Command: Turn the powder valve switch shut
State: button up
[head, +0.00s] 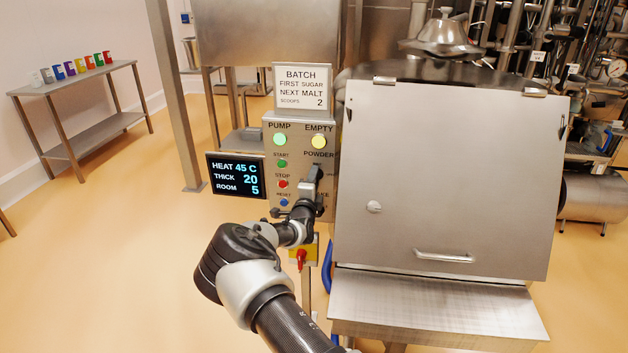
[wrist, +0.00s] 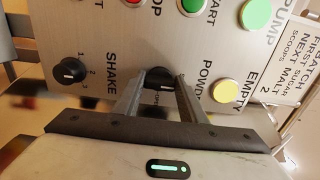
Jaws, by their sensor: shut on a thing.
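The powder valve switch (wrist: 158,74) is a dark round knob on the steel control panel (wrist: 110,38), beside the POWDER label. In the wrist view my gripper (wrist: 160,86) has one finger on each side of it and is shut on it. The fingers hide parts of the knob and the marks around it, so I cannot tell which way it points. In the head view my gripper (head: 313,180) is at the panel's right side, below the POWDER label, and covers the switch.
The black SHAKE dial (wrist: 70,70) sits close by. Green, red and blue buttons (head: 283,183) and the lit EMPTY lamp (head: 319,142) share the panel. A display (head: 236,177) reads heat 45 C, thick 20, room 5.

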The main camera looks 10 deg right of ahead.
dwell(0.3)
jog(key=o, duration=1.1)
jog(key=shift+c, duration=0.2)
jog(key=shift+s, duration=0.1)
jog(key=p+v, duration=0.2)
jog(key=v, duration=1.5)
jog(key=shift+s, duration=0.1)
